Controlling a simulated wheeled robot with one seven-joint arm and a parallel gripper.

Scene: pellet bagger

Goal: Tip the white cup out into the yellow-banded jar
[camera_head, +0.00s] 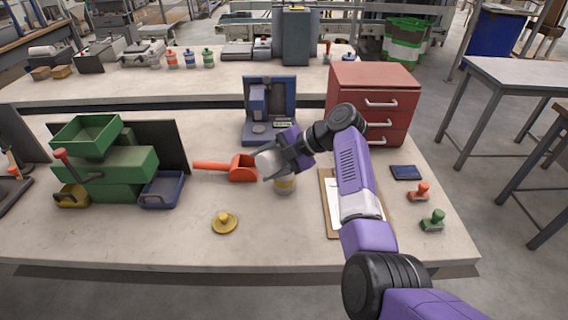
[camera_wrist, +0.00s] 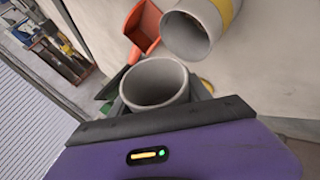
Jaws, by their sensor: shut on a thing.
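The white cup (camera_head: 268,163) is in the jaws of my gripper (camera_head: 283,157), held above the table near the yellow-banded jar. In the wrist view the cup (camera_wrist: 155,82) shows its open mouth between the two fingers, and its inside looks plain grey; I cannot make out any contents. The yellow-banded jar (camera_head: 284,184) stands on the table just below and to the right of the cup, partly hidden by it and my gripper. In the wrist view the jar (camera_wrist: 192,32) shows its open mouth beside the cup, with its yellow band behind. The cup looks tilted in the head view.
A red scoop (camera_head: 241,168) lies just left of the cup. A blue-grey machine (camera_head: 268,112) stands behind, a red drawer cabinet (camera_head: 372,98) behind right. A clipboard (camera_head: 331,213) lies right of the jar, a yellow knobbed disc (camera_head: 224,223) in front left. The front middle is clear.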

